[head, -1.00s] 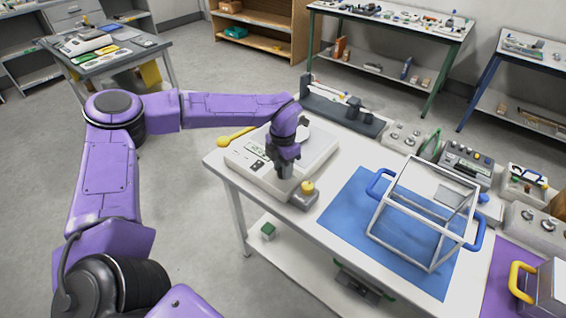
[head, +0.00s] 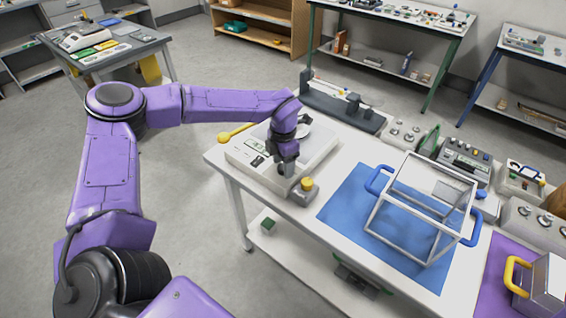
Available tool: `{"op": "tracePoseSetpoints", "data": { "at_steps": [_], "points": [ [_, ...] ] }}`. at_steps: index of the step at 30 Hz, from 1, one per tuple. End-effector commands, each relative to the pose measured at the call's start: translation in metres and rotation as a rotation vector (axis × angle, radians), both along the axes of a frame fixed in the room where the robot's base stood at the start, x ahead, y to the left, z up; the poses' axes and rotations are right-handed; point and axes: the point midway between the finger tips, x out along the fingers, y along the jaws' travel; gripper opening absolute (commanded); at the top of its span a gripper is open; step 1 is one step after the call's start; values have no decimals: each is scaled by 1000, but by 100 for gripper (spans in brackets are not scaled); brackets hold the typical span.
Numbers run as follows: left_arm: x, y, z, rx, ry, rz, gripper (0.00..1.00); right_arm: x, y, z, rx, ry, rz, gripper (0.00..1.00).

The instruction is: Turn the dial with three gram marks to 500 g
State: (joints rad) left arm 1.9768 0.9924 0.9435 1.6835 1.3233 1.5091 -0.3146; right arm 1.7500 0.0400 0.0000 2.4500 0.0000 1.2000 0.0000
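My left gripper (head: 287,170) points down over the front of the white scale (head: 318,160), close to a small grey box with a yellow knob (head: 307,184). Its fingertips are small and dark, so I cannot tell whether they are open or shut, or touch anything. Dials show on a pale box (head: 403,134) behind the blue mat and on another pale box (head: 532,218) at the right. Their marks are too small to read, so I cannot tell which dial has three gram marks. My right gripper is out of view.
A white wire frame with blue handles (head: 373,232) stands on the blue mat (head: 345,205). A grey control box (head: 463,157) stands behind it. A metal block with a yellow handle (head: 513,272) is on the purple mat at the right. A yellow spoon-like thing (head: 233,133) sticks out at the left.

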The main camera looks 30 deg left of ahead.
Motion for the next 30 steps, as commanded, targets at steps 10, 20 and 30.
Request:
{"op": "tracePoseSetpoints", "data": {
  "at_steps": [10,20,30],
  "points": [
    [1,0,15,0,-2,2,61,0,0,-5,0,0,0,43],
    [0,0,88,1,-3,2,61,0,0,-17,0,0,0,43],
    [-1,0,105,0,2,0,61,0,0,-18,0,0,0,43]
  ]
}}
